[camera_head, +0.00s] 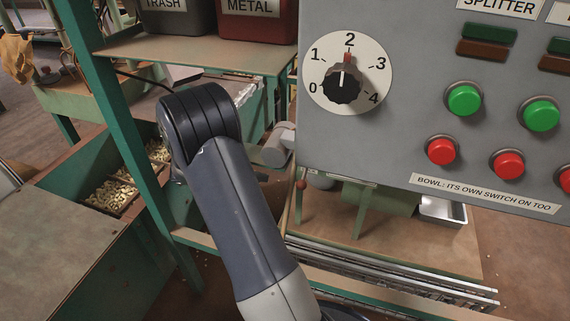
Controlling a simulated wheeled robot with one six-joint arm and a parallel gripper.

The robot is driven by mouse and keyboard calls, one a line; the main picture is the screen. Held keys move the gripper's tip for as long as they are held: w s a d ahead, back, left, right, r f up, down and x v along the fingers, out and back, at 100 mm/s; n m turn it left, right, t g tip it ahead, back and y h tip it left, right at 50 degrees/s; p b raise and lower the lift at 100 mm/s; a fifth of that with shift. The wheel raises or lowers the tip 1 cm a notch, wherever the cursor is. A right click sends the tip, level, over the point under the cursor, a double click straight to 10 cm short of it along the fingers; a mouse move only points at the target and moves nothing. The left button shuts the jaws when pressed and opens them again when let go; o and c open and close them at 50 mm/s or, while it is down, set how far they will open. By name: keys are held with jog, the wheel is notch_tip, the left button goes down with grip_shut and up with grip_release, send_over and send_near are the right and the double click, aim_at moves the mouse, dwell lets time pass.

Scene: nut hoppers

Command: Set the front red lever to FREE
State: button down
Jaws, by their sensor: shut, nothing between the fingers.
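A small red ball-shaped knob (301,185) shows just below the lower left edge of the grey control panel, on a thin stem. It may be the end of a red lever; I cannot tell its setting, and no FREE marking is readable. My arm rises from the bottom middle to a dark joint at the upper left. My gripper does not show; the arm or the panel hides it, or it lies outside the view.
The grey control panel (400,150) fills the upper right, with a dial (343,82) pointing near 2 and several green and red buttons. A green post (120,120) stands left. Hoppers with nuts (110,195) lie behind it. Metal rails (400,275) run below the panel.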

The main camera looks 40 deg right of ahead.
aim_at(305, 172)
jog(key=shift+w+d, duration=0.1)
jog(key=shift+w, duration=0.1)
dwell(0.3)
jog(key=b+x, duration=0.4)
jog(key=x, duration=0.6)
jog(key=shift+s+a+r+b, duration=0.25)
jog(key=shift+s+a+r, duration=0.15)
jog(key=shift+s+r, duration=0.25)
jog(key=shift+s+a+r+b, duration=0.25)
jog(key=shift+s+a+r, duration=0.2)
jog(key=shift+s, duration=0.35)
jog(key=shift+d+r, duration=0.1)
